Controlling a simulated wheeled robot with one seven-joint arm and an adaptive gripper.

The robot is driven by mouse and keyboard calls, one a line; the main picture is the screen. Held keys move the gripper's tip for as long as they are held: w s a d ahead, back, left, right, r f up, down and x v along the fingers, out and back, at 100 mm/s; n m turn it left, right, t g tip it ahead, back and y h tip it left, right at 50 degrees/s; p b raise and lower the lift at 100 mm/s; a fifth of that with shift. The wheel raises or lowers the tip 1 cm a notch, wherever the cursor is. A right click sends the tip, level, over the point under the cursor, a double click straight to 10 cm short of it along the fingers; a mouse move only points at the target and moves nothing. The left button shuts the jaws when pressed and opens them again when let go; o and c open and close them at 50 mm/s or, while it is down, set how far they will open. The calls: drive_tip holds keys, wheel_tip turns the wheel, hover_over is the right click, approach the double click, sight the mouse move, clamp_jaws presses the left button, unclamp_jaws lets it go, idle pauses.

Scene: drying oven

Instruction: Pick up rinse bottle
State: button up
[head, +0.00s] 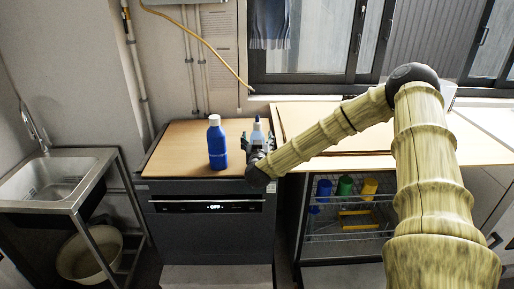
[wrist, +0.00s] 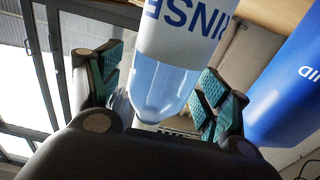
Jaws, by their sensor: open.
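The rinse bottle (head: 257,134) stands on the wooden top of the oven, partly hidden behind my gripper in the head view. In the wrist view the rinse bottle (wrist: 185,45) has a white label with blue letters reading "RINSE" upside down and a translucent pale blue part. My gripper (wrist: 160,92) is open, with one teal-padded finger on each side of the bottle. A gap shows on the left; contact on the right cannot be told. In the head view my gripper (head: 262,158) is small and dark, and its fingers are mostly hidden.
A blue bottle with a white cap (head: 217,145) stands just left of the rinse bottle; it also shows at the right of the wrist view (wrist: 290,85). The oven (head: 210,225) reads "OFF". A sink (head: 50,180) is at left. A rack (head: 345,220) holds colored containers.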

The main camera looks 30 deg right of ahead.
drive_tip(key=c, duration=1.1)
drive_tip(key=shift+c, duration=1.4)
drive_tip(key=shift+r, duration=0.2)
